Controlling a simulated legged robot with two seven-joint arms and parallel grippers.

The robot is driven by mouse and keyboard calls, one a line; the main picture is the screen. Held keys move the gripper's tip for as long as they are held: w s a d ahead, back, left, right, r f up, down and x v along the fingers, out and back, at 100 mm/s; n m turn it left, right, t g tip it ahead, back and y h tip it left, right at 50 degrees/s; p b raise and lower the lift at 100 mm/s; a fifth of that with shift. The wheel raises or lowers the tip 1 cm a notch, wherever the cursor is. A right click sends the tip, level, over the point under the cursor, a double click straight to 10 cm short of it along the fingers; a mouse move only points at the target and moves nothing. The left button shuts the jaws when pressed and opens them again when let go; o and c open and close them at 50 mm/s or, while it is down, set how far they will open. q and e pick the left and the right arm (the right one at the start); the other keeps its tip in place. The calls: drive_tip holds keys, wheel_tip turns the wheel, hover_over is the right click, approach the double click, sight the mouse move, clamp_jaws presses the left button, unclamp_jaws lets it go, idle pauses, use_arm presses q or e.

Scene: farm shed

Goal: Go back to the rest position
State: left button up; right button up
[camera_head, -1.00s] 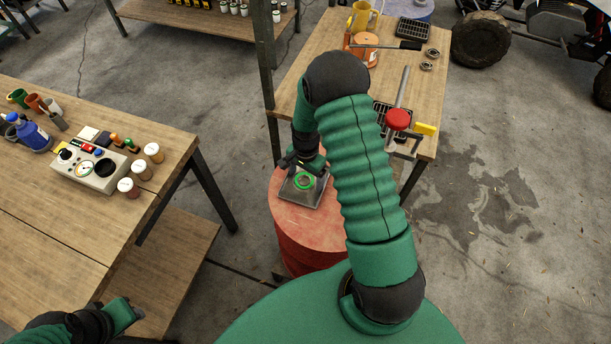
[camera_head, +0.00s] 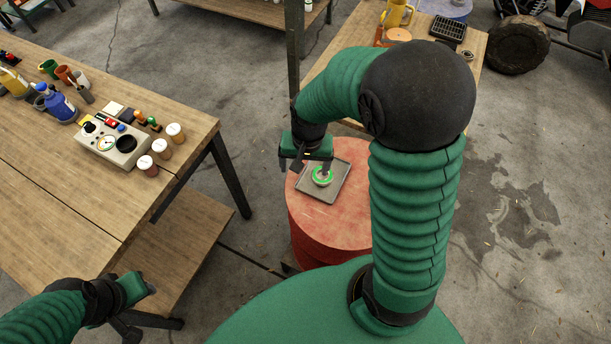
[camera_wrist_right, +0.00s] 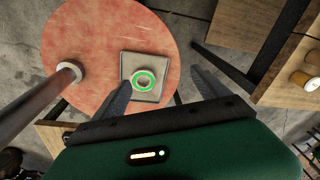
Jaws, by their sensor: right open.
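My right gripper (camera_head: 306,163) is open and empty, above the left edge of a grey square tray (camera_head: 337,192) on a red drum (camera_head: 350,228). A bright green ring (camera_head: 322,176) with a metallic-looking middle lies on the tray. In the right wrist view, the open fingers (camera_wrist_right: 161,76) spread to either side of the ring (camera_wrist_right: 144,73), apart from it. My left gripper (camera_head: 138,288) is at the lower left, by the front table's lower shelf; its fingers are too unclear to read.
A wooden table (camera_head: 60,215) at left carries a control box (camera_head: 112,145), small jars and a blue bottle (camera_head: 60,107). A metal post (camera_head: 294,60) stands behind my right gripper. Another wooden table (camera_head: 470,62) stands behind my right arm. Concrete floor at right is open.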

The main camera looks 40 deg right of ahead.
drive_tip(key=s+a+r+n+t, duration=0.1)
drive_tip(key=s+a+n, duration=0.5)
drive_tip(key=a+n, duration=0.1)
drive_tip(key=shift+s+a+r+n, duration=0.15)
drive_tip(key=shift+a+r+n, duration=0.15)
drive_tip(key=shift+n, duration=0.1)
drive_tip(key=shift+a, duration=0.1)
drive_tip(key=shift+a, duration=0.2)
drive_tip(key=shift+d, duration=0.15)
